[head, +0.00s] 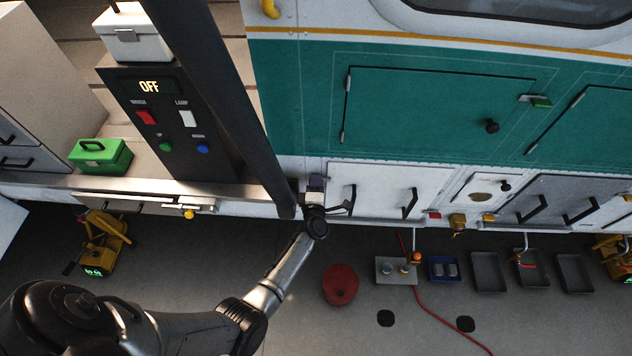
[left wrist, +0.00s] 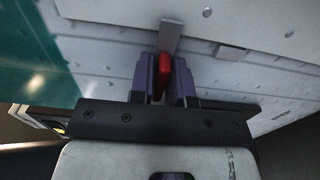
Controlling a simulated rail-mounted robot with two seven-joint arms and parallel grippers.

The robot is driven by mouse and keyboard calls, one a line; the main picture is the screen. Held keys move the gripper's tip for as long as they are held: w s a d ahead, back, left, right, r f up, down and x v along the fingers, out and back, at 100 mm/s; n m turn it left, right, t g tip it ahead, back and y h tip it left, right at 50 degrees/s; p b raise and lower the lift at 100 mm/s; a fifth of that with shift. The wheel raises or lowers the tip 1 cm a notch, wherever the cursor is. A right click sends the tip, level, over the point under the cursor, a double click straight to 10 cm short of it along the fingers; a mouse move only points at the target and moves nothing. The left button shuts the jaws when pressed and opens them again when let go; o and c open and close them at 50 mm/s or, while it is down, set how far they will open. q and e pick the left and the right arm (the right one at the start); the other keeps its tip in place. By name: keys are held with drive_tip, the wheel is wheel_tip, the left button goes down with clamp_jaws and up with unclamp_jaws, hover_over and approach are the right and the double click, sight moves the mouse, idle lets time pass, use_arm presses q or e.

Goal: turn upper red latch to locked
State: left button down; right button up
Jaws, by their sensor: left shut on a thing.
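The red latch (left wrist: 163,74) shows in the left wrist view, standing between the two purple fingers of my left gripper (left wrist: 162,82). The fingers are shut on it. In the head view my left gripper (head: 316,184) is at the white lower panel of the helicopter's side, left of a white door; the latch is hidden there. I cannot tell the latch's lock position. My right gripper is not in view.
A white door with black handles (head: 409,204) is close on the right. A red round container (head: 340,285) and several trays (head: 488,272) are on the floor. A control panel (head: 165,120) stands left.

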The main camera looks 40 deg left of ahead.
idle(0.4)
use_arm(q)
drive_tip(key=c, duration=1.3)
unclamp_jaws()
drive_tip(key=shift+o, duration=0.5)
drive_tip(key=shift+s+d, duration=0.1)
drive_tip(key=p+v, duration=0.3)
drive_tip(key=v, duration=0.8)
drive_tip(key=shift+s+d, duration=0.25)
drive_tip(key=shift+s, duration=0.05)
